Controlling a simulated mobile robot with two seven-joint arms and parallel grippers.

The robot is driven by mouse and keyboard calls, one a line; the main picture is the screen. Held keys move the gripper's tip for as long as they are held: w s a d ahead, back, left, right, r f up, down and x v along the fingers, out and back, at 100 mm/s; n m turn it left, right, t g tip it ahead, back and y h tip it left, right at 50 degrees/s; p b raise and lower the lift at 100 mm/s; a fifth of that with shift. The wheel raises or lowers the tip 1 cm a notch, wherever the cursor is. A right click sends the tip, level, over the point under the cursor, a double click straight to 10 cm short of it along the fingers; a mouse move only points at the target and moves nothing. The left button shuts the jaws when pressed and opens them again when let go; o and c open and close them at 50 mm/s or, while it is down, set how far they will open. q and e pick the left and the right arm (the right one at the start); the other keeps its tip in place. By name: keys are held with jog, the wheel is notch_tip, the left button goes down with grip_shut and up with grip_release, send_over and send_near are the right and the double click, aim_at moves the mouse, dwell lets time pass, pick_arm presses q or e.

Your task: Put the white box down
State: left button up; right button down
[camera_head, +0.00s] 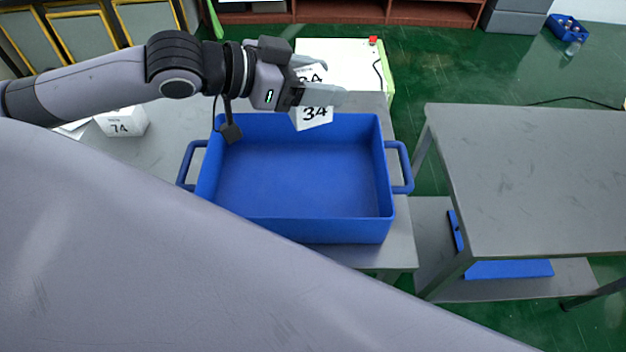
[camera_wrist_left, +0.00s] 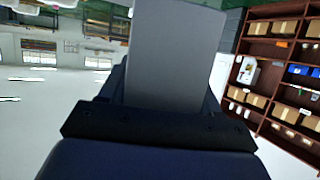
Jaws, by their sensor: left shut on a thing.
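The white box (camera_head: 316,117) shows the number 34 and is in my left gripper (camera_head: 318,91), above the back edge of the blue crate in the head view. The gripper fingers close around it and cover part of it. In the left wrist view a grey, shaded face of a block (camera_wrist_left: 172,60), which looks like the held box, fills the upper middle. The blue crate (camera_head: 300,231) stands on the grey table and is empty inside. My right gripper is not in view.
A second white box (camera_head: 122,121) marked 74 stands on the table (camera_head: 165,150) left of the crate. A white machine (camera_head: 345,58) with a red button stands behind. A bare grey table (camera_head: 540,180) is on the right, across a gap.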

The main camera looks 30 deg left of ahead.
pick_arm(q)
jog(key=shift+w+d, duration=0.1)
notch_tip(320, 180, down, 20)
jog(key=shift+r+b, duration=0.1)
jog(key=shift+b, duration=0.85)
jog(key=shift+f, duration=0.2)
jog(key=o, duration=1.1)
jog(key=shift+c, duration=0.2)
jog(key=shift+r, duration=0.15)
jog(key=shift+s+a, duration=0.25)
jog(key=shift+s, duration=0.05)
jog(key=shift+v, duration=3.4)
